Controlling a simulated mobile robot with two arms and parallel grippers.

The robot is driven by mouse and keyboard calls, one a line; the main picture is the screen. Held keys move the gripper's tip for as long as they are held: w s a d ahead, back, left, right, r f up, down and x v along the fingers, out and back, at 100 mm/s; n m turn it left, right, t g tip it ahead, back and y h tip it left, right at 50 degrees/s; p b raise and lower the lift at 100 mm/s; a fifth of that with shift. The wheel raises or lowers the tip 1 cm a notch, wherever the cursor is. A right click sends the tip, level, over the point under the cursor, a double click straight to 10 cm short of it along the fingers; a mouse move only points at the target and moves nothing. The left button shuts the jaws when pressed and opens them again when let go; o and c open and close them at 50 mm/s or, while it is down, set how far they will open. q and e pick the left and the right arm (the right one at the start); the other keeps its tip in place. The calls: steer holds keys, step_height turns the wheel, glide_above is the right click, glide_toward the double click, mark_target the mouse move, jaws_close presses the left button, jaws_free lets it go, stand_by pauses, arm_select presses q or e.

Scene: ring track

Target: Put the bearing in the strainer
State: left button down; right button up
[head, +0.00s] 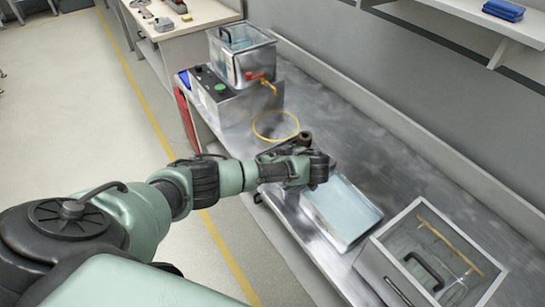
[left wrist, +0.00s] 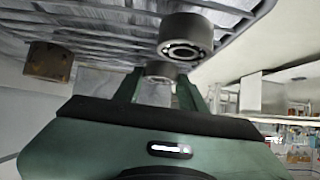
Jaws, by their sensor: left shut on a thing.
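My left gripper (head: 320,168) is above the metal bench, near the pale blue tray. In the left wrist view its fingers (left wrist: 160,88) are closed on a short grey ring, the bearing (left wrist: 160,70), partly hidden between the fingertips. A larger steel ring with balls in its face (left wrist: 185,42) shows just beyond it. I cannot make out the held bearing in the head view. An open metal bin at lower right holds a basket with a black handle, which looks like a strainer (head: 428,270). A similar black handle shows in the box at the back. My right gripper is out of view.
The pale blue tray (head: 342,212) lies between my gripper and the bin (head: 385,275). A metal unit (head: 235,105) with a green button and a yellow tap stands at the back. A yellow ring (head: 257,131) lies on the bench (head: 365,145). The bench's wall side is clear.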

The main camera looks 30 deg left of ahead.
arm_select(q)
steer(key=shift+r, duration=0.1)
step_height(320, 180, up, 20)
steer(key=b, duration=0.2)
steer(key=s+d+r+m+t+h, duration=0.3)
steer(key=s+d+r+m+h, duration=0.1)
steer(key=d, duration=0.5)
steer(key=s+d+r+m+t+h, duration=0.4)
steer(key=s+d+r+m+h, duration=0.1)
steer(key=d+r+m, duration=0.4)
steer(key=shift+m+h, duration=0.3)
steer(key=shift+h, duration=0.4)
steer(key=shift+a, duration=0.1)
steer(key=shift+s, duration=0.1)
